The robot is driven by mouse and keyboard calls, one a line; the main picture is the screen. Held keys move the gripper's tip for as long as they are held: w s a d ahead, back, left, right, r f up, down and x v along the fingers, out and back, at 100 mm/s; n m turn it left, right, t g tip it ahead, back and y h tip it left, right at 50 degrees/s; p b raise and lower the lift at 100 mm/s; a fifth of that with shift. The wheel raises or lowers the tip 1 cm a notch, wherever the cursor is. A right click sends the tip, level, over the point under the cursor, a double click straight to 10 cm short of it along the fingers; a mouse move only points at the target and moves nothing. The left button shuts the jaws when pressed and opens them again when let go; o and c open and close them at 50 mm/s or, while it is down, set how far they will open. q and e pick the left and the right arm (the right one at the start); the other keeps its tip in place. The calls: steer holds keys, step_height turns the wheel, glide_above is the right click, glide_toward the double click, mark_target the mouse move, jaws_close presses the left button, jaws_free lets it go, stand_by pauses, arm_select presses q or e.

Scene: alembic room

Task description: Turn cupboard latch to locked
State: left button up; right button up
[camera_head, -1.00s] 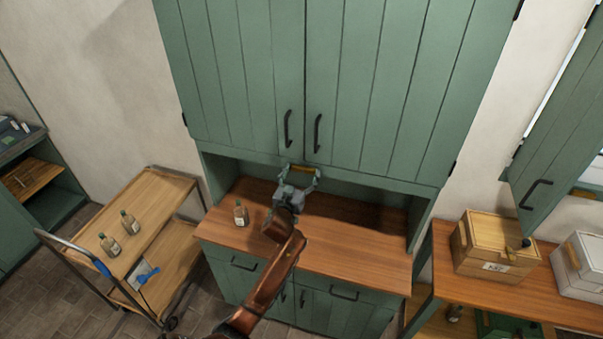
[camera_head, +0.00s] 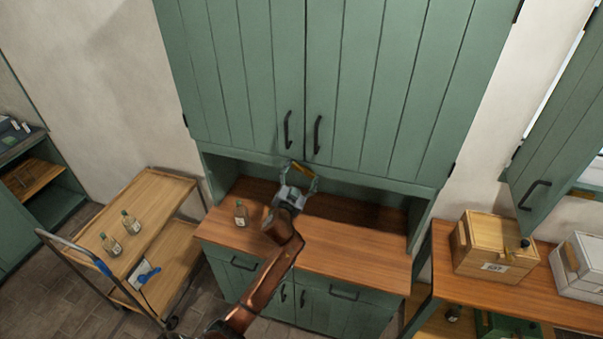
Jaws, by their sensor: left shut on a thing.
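The green cupboard (camera_head: 375,90) has two closed upper doors with dark handles. The brass-coloured latch (camera_head: 302,168) sits at the bottom edge of the doors, near the middle seam, and is tilted, its right end lower. My left gripper (camera_head: 302,177) is shut on the latch, its fingers at both ends of it. The gripper is rolled along with the latch and partly hides its surroundings. My right gripper is not in view.
A small bottle (camera_head: 241,214) stands on the wooden counter (camera_head: 345,246) left of my arm. A trolley (camera_head: 150,205) with two bottles stands at the left. A wooden box (camera_head: 490,246) and a white box (camera_head: 583,264) are on the right bench. The counter's right part is clear.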

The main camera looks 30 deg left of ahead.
arm_select(q)
steer(key=m, duration=0.3)
steer(key=shift+m, duration=0.4)
steer(key=m+p, duration=0.1)
steer(key=m, duration=0.1)
steer(key=shift+m, duration=0.4)
steer(key=m, duration=0.4)
steer(key=shift+m+p, duration=0.4)
steer(key=shift+m, duration=0.7)
steer(key=o, duration=1.2)
steer(key=shift+c, duration=0.2)
